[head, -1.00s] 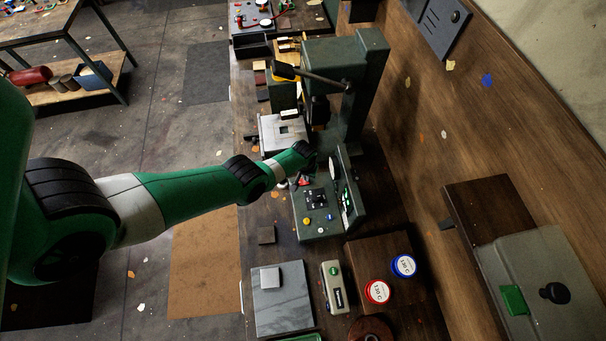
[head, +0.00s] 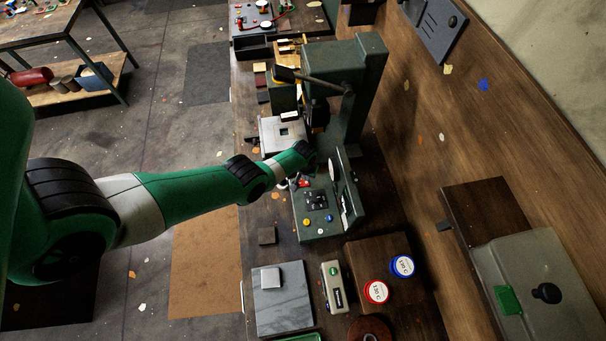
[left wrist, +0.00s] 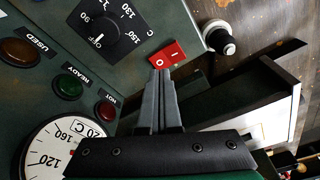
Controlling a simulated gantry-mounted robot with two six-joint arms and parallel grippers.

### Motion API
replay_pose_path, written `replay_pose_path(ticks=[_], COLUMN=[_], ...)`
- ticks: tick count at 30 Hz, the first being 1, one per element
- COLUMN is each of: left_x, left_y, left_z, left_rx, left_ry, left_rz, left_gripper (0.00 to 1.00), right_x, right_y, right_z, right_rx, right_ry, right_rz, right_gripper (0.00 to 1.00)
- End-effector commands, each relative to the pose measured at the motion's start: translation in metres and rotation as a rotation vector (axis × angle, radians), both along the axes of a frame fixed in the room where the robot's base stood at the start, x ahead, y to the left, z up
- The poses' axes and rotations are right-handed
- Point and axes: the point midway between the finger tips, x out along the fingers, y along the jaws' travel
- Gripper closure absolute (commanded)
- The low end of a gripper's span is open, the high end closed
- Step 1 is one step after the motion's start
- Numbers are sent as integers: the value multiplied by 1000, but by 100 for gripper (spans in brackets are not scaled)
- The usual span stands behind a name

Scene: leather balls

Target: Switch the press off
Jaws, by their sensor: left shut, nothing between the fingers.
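The dark green press (head: 366,85) stands on the bench, with its control box (head: 318,222) in front of it. In the left wrist view a red rocker switch (left wrist: 166,55) with white marks sits on the box's panel, beside the black temperature dial (left wrist: 105,28), which points near OFF. My left gripper (left wrist: 160,76) is shut and empty, its fingertips at the switch's near edge; I cannot tell whether they touch it. The lamps marked READY (left wrist: 68,87), HOT (left wrist: 106,112) and USED (left wrist: 20,52) look dark. My right gripper is out of view.
A round gauge (left wrist: 62,150) and a black and white knob (left wrist: 220,40) stand close to the gripper. Red (head: 376,292) and blue (head: 402,266) round pieces, a grey slab (head: 283,312) and a small box (head: 334,290) lie nearer on the bench.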

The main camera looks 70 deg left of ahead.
Motion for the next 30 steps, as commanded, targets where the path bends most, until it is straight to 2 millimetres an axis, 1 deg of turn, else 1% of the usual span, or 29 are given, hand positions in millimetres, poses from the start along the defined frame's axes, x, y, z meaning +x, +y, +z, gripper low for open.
replay_pose_path(ticks=[1, 14, 30], left_x=[0, 0, 0], left_y=[0, 0, 0], left_z=[10, 49, 49], left_rx=[0, 0, 0], left_ry=[0, 0, 0], left_rz=[0, 0, 0], left_gripper=[100, 100, 100], right_x=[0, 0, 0], right_y=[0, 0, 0], right_z=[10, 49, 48], right_rx=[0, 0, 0], right_ry=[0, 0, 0], right_rz=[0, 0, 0], right_gripper=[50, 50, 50])
